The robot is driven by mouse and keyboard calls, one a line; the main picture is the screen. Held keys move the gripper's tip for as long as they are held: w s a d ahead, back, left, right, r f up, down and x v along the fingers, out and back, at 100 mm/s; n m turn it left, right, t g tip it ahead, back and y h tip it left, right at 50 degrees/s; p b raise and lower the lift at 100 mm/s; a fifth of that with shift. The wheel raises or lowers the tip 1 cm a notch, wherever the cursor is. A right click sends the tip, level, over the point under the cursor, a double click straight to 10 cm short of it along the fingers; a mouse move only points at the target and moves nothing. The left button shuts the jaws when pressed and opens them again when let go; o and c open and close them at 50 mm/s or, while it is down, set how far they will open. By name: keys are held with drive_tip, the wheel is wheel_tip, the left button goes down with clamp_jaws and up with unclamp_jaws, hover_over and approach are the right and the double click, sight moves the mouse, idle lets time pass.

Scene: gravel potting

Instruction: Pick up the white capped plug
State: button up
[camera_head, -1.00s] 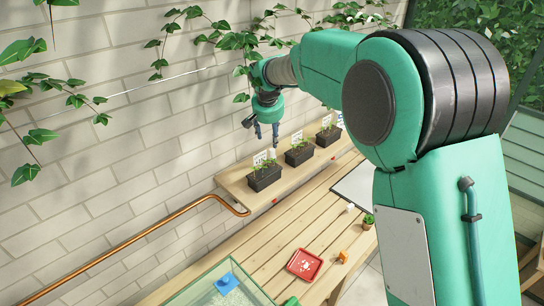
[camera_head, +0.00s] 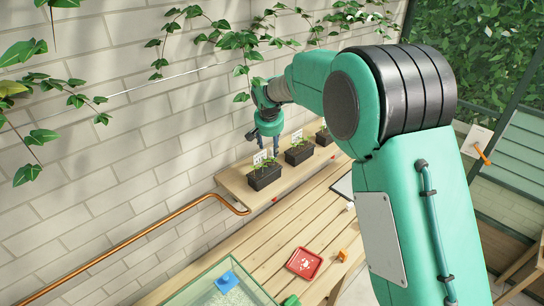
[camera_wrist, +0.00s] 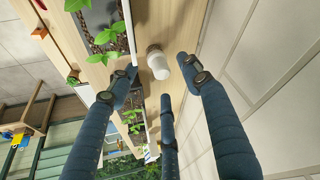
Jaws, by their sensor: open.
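The white capped plug (camera_wrist: 158,66) stands on the wooden shelf (camera_wrist: 150,25) in the wrist view, beside a planter and just beyond my fingertips. My gripper (camera_wrist: 160,82) is open, with its blue-grey fingers spread on both sides of the plug and one nearer the bottom of the picture. No finger clearly touches it. In the head view, my gripper (camera_head: 268,148) hangs over the shelf (camera_head: 233,184) behind the nearest planter; the plug cannot be made out there.
Black planters with seedlings and white labels, the nearest (camera_head: 264,177) and another (camera_head: 298,154), line the shelf close to my gripper. The brick wall (camera_head: 150,150) rises behind. Below are a slatted bench (camera_head: 270,240), a red tray (camera_head: 304,263) and a copper pipe (camera_head: 130,244).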

sight(272, 149)
drive_tip(key=shift+w+f, duration=0.2)
drive_tip(key=shift+f, duration=0.25)
drive_tip(key=shift+f, duration=0.1)
drive_tip(key=shift+p+x, duration=0.35)
drive_tip(key=shift+x, duration=2.1)
drive_tip(key=shift+w, duration=0.2)
drive_tip(key=c, duration=1)
